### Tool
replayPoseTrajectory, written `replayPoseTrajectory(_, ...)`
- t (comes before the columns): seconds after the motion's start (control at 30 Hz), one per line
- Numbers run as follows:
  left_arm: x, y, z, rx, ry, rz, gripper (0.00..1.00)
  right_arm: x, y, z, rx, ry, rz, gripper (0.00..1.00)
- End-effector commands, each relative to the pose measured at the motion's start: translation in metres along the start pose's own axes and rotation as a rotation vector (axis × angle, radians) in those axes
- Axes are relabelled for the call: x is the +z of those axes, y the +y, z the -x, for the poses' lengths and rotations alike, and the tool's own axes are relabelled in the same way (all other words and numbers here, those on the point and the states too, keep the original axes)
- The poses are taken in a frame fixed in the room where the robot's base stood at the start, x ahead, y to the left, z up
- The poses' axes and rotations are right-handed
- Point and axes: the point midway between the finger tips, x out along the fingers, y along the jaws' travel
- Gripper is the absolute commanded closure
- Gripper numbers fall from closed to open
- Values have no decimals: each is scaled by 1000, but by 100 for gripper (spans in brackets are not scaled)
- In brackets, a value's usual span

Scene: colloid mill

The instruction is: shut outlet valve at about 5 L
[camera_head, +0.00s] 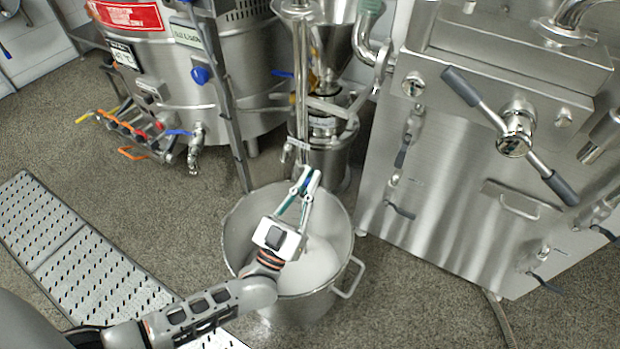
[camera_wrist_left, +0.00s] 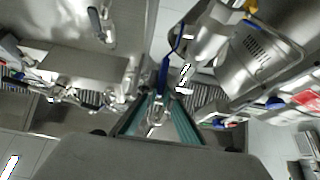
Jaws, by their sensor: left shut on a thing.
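The outlet valve's blue lever (camera_head: 309,178) shows between the fingertips of my left gripper (camera_head: 307,184), just above the pot. The lever also shows in the left wrist view (camera_wrist_left: 164,76), upright in the picture between the two green-edged fingers (camera_wrist_left: 159,104). My left gripper is shut on it. The fingers hide most of the valve body, so I cannot tell how far it is turned. The steel pot (camera_head: 343,223) under the gripper holds white liquid (camera_head: 316,264). I can read no level mark on it. My right gripper is not in view.
The mill (camera_head: 325,150) with its hopper (camera_head: 338,45) stands behind the pot. A large steel vessel (camera_head: 190,75) with valves is at the back left. A steel machine (camera_head: 455,190) with a two-ended handle stands close at right. A perforated step (camera_head: 60,240) lies at left; floor between is clear.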

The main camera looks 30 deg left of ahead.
Motion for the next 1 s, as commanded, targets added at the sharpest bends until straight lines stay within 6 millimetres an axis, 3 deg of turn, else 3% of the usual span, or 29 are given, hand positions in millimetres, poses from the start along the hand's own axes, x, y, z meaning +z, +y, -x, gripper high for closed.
replayPoseTrajectory(0.2,1,0,1,0,-4,1,100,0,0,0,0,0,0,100)
replayPoseTrajectory(0.23,1,0,1,0,-4,1,87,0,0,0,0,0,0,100)
replayPoseTrajectory(0.3,1,0,1,0,-4,1,76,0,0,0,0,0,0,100)
replayPoseTrajectory(0.67,1,0,4,-1,-3,0,76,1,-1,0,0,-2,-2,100)
replayPoseTrajectory(1.0,1,0,53,-1,-6,1,76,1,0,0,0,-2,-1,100)
